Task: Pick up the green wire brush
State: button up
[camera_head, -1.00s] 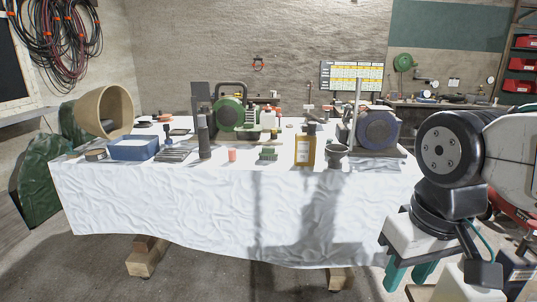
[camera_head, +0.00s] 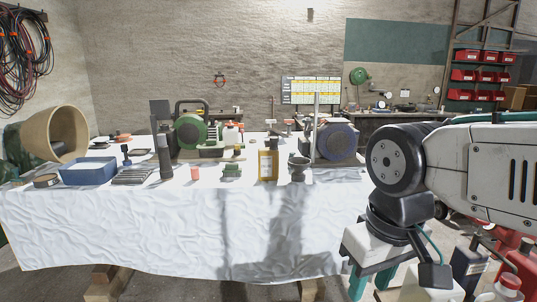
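The green wire brush (camera_head: 232,171) appears as a small green block on the front part of the white-covered table, between a pink-red cup and an amber bottle. Its bristles are too small to make out. My gripper (camera_head: 371,281) hangs at the lower right, in front of the table and well apart from the brush. Its two teal fingers point down with a gap between them, and I see nothing held there.
The white cloth-covered table (camera_head: 150,235) holds a pink-red cup (camera_head: 195,174), an amber bottle (camera_head: 268,165), a dark mortar-like cup (camera_head: 299,168), a dark cylinder (camera_head: 165,158), a blue tray (camera_head: 88,178) and two grinders behind. Red containers (camera_head: 520,265) stand at the lower right.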

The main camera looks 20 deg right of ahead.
aim_at(230, 169)
jog(key=z, duration=0.1)
jog(key=i, duration=2.2)
jog(key=u, duration=0.2)
